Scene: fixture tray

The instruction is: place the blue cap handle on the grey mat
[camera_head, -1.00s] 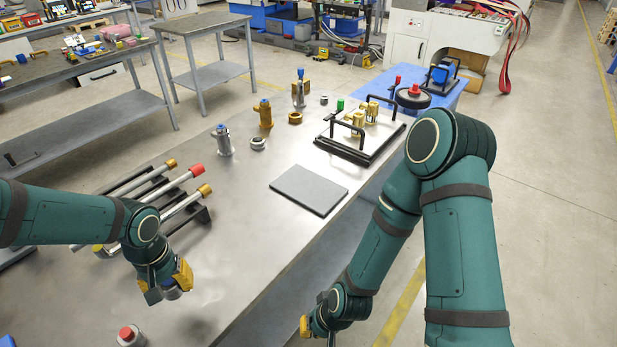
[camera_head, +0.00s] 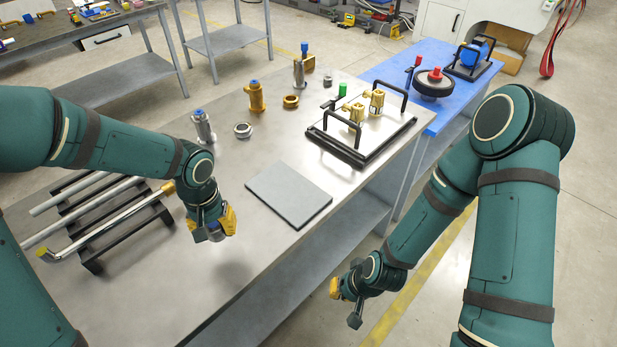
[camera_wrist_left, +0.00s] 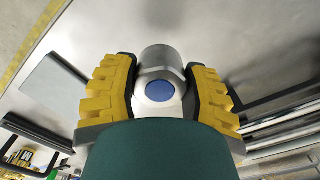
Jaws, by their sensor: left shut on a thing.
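My left gripper (camera_head: 213,228) is shut on the blue cap handle, a silver cylinder with a round blue cap. In the left wrist view the blue cap (camera_wrist_left: 160,90) sits between the two yellow fingers. In the head view my gripper mostly hides the handle. It hangs over the bench, left of and nearer than the grey mat (camera_head: 289,194), apart from it. The mat is flat and bare; part of it also shows in the left wrist view (camera_wrist_left: 54,88). My right gripper (camera_head: 343,299) is off the bench's right edge; its finger opening cannot be made out.
A silver blue-topped fitting (camera_head: 203,127), a ring (camera_head: 243,130) and a gold blue-topped fitting (camera_head: 256,97) stand behind the mat. A tray with black handles (camera_head: 357,151) is at the back right. A black rack with rods (camera_head: 92,262) lies left of my left gripper.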

